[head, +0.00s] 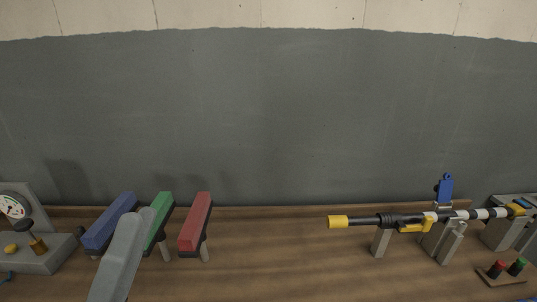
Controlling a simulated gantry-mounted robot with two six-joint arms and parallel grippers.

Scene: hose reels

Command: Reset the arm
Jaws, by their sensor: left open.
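My left gripper (137,217) comes up from the bottom edge at the left of the head view, a grey shape with two rounded ends side by side. It is open, and I see nothing held in it. It overlaps part of the green block and the blue block in the picture; I cannot tell whether it touches either. My right gripper is not in view.
On the wooden bench (290,255) stand a blue block (109,221), a green block (160,212) and a red block (196,222) on posts. A gauge unit (35,255) is far left. A yellow-tipped lance (362,221) rests on supports at right. The bench middle is clear.

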